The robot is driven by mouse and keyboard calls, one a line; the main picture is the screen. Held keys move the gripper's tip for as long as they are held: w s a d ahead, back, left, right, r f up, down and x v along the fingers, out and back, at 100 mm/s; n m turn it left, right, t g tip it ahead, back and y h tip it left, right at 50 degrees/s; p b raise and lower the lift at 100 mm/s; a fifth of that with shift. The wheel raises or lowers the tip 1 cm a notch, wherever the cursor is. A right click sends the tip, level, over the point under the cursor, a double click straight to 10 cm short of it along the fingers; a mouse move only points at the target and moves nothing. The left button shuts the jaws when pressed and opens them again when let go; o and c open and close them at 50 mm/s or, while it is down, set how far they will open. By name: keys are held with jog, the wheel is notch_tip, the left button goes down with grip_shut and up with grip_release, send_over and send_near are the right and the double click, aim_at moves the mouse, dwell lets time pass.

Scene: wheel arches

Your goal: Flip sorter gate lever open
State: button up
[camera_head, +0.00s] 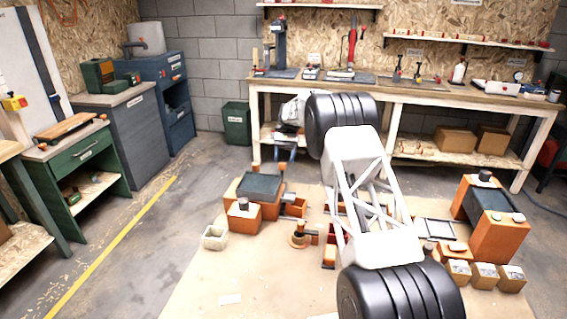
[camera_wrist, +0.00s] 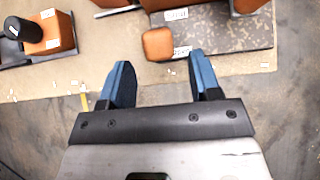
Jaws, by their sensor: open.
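My gripper (camera_wrist: 160,78) is open, its two blue fingers apart with nothing between them in the wrist view. A small orange block (camera_wrist: 158,44) lies just beyond the fingertips, on the edge of a dark speckled plate (camera_wrist: 215,38). An orange box with a black knob (camera_wrist: 48,30) is at the upper left. I cannot tell which part is the sorter gate lever. In the head view, an orange round-based post (camera_head: 299,236) stands near the middle of the mat, and my white arm hides part of the layout.
Orange boxes with a dark top (camera_head: 256,188) stand left on the tan mat (camera_head: 215,280). A taller orange unit (camera_head: 497,238) stands at the right. A pale open bin (camera_head: 215,238) is at the left. A wooden workbench (camera_head: 430,95) runs behind.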

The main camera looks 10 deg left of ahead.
jog(key=v, duration=0.5)
jog(key=shift+r, duration=0.1)
jog(key=shift+d+r, duration=0.1)
jog(key=shift+r, duration=0.05)
